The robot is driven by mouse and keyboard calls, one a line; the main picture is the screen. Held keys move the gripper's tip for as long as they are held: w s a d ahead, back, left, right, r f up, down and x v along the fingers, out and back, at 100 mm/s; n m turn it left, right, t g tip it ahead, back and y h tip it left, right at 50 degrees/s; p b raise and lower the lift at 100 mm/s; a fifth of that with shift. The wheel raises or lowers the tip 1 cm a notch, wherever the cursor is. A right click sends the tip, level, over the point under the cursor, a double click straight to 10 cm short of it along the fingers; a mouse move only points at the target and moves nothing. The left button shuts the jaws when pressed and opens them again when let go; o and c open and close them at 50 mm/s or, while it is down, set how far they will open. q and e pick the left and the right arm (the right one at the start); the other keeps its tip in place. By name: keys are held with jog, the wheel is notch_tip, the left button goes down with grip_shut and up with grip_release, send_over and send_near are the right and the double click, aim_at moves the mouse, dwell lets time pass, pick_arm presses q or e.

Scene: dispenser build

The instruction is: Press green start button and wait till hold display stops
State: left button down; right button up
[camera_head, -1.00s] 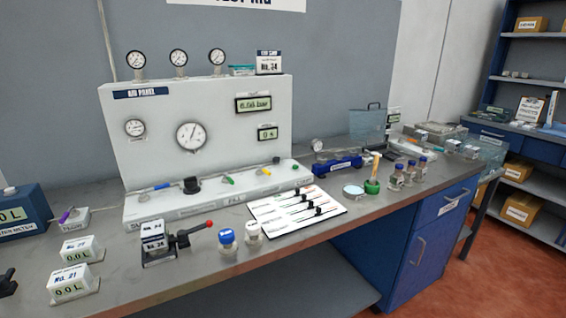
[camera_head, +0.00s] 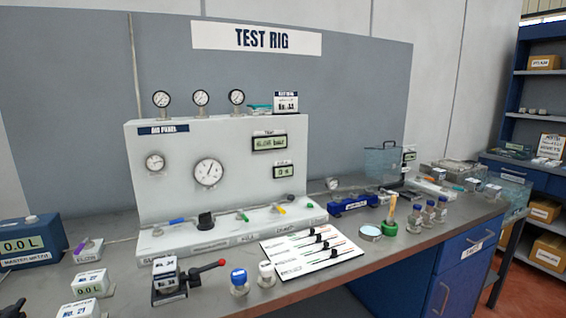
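The white air panel (camera_head: 225,130) stands on the bench. A small, dim green round button (camera_head: 309,206) sits near the right end of its base ledge; its details are too small to tell. The hold display (camera_head: 283,171) is a small dark-framed green screen at the panel's lower right and appears to read 0 s. Above it is a larger test display (camera_head: 269,143) with a reading in bar, its digits blurred.
A clamp with a red-tipped lever (camera_head: 185,278), blue- and white-capped jars (camera_head: 240,282) and a white card with black-knobbed sliders (camera_head: 312,250) stand before the panel. Small bottles (camera_head: 428,212) stand to the right.

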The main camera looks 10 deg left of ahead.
dwell(0.7)
grip_shut()
dwell(1.3)
